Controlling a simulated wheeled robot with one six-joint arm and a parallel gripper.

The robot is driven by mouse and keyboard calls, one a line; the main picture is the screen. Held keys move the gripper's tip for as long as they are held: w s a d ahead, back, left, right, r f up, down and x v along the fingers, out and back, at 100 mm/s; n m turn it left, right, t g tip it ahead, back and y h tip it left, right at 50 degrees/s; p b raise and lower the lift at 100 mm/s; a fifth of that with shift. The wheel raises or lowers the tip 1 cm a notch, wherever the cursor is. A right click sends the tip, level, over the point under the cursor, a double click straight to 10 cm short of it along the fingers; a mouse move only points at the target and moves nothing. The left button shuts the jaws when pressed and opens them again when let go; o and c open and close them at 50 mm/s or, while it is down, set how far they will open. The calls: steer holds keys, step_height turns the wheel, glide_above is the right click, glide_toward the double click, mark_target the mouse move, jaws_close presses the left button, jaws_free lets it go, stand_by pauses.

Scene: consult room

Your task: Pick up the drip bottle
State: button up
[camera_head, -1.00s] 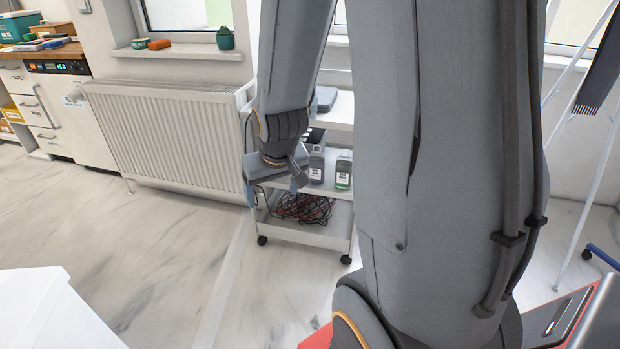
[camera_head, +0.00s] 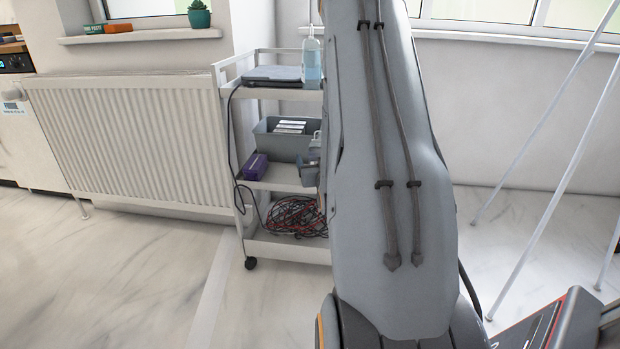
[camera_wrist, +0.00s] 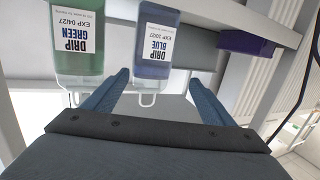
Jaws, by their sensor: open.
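The loop lies between the fingers, and nothing is gripped. Whether the fingers touch the bottle I cannot tell.
A white trolley (camera_head: 287,251) carries a grey bin (camera_head: 268,141), a purple box (camera_head: 255,167), also in the wrist view (camera_wrist: 247,44), a dark flat case (camera_head: 272,75), a clear pump bottle (camera_head: 312,63) and tangled cables (camera_head: 296,216). A radiator (camera_head: 130,135) stands left. The floor in front is open.

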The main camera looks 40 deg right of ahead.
mark_target(317, 152)
steer(key=shift+w+d+f+t+h+b, duration=0.15)
steer(key=shift+d+f+h+b, duration=0.1)
steer(key=shift+d+f+b, duration=0.3)
steer(key=shift+w+d+f+t+h+b, duration=0.15)
steer(key=shift+d+f+h+b, duration=0.1)
steer(key=shift+d+f+b, duration=0.3)
steer(key=shift+w+d, duration=0.15)
steer(key=shift+b+x, duration=0.45)
steer(key=shift+x, duration=0.75)
steer(key=x, duration=0.1)
steer(key=b+x, duration=0.2)
steer(key=x, duration=0.1)
steer(key=shift+w+f, duration=0.1)
steer(key=shift+f, duration=0.2)
steer(key=shift+w+d+r, duration=0.1)
steer(key=shift+w+d, duration=0.1)
steer(key=shift+w, duration=0.25)
steer(key=c, duration=1.3)
steer(key=shift+c, duration=0.3)
steer(key=shift+r, duration=0.1)
